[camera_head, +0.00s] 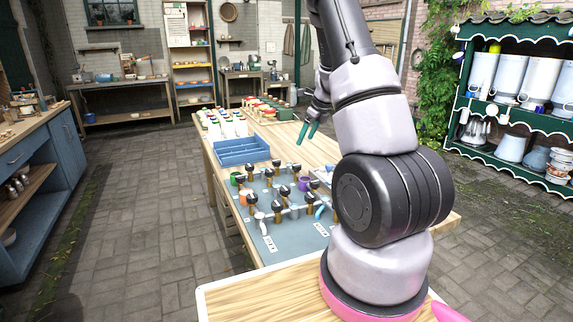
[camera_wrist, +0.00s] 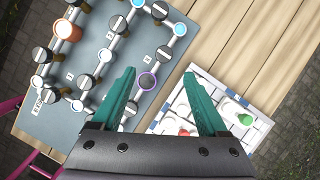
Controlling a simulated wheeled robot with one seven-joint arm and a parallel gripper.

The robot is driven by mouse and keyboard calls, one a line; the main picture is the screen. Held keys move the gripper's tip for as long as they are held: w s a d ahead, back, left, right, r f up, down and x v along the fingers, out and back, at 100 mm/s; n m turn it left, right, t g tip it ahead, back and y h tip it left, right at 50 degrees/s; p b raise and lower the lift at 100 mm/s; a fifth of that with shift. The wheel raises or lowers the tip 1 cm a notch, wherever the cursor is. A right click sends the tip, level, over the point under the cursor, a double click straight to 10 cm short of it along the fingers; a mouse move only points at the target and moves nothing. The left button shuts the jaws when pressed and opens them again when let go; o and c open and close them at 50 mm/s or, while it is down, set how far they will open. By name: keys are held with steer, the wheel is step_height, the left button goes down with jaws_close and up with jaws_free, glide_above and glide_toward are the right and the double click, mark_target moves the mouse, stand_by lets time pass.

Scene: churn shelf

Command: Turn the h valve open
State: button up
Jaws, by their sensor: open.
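A grey-blue valve board (camera_head: 283,238) lies on the long wooden table, carrying pipes and several valves with dark round knobs, such as one valve (camera_head: 276,205) near the front. In the wrist view the board (camera_wrist: 88,50) fills the upper left, with several dark slotted knobs; one knob (camera_wrist: 163,52) is nearest my fingertips. Small label plates sit by the valves, but I cannot read which is h. My gripper (camera_head: 308,132) is open and empty, above the table beyond the board. In the wrist view its teal fingers (camera_wrist: 163,78) are apart, touching no valve.
A white tray (camera_wrist: 160,127) with green and red pieces lies right of the board in the wrist view. A purple ring (camera_wrist: 147,81) is near the left finger. A blue divided crate (camera_head: 243,152) stands behind the board. A green shelf (camera_head: 500,116) with metal churns is at right.

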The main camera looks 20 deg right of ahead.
mark_target(297, 165)
steer(key=shift+m, duration=0.5)
steer(key=x, duration=0.4)
steer(key=d+x, duration=0.1)
steer(key=x, duration=0.8)
steer(key=shift+d+f, duration=0.15)
steer(key=shift+f, duration=0.1)
steer(key=shift+c, duration=0.4)
jaws_close()
